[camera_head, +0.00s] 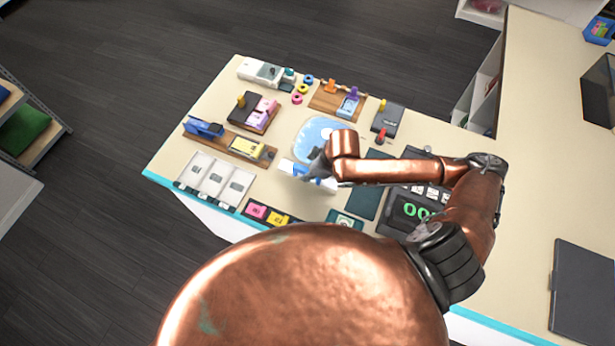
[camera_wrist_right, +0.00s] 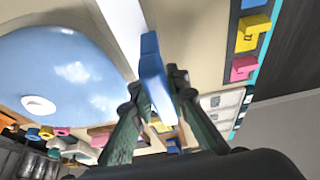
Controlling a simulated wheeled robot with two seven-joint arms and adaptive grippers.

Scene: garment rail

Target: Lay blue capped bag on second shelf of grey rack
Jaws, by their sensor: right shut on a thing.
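My right gripper (camera_head: 325,182) is above the counter and reaches in from the right. In the right wrist view its two fingers (camera_wrist_right: 153,105) are shut on a blue part, the cap of the blue capped bag (camera_wrist_right: 152,62). The bag's white body extends away from the fingers there. In the head view the white and blue bag (camera_head: 299,171) shows at the fingertips, partly hidden by the gripper. A grey-framed rack (camera_head: 62,128) stands at the left edge, only partly in view. My left gripper is out of view.
The counter (camera_head: 225,115) carries a light blue disc (camera_head: 309,132), white trays (camera_head: 212,180), small boards and a dark device with green digits (camera_head: 412,211). A green item (camera_head: 22,131) lies on a rack shelf. Dark open floor (camera_head: 120,110) separates rack and counter.

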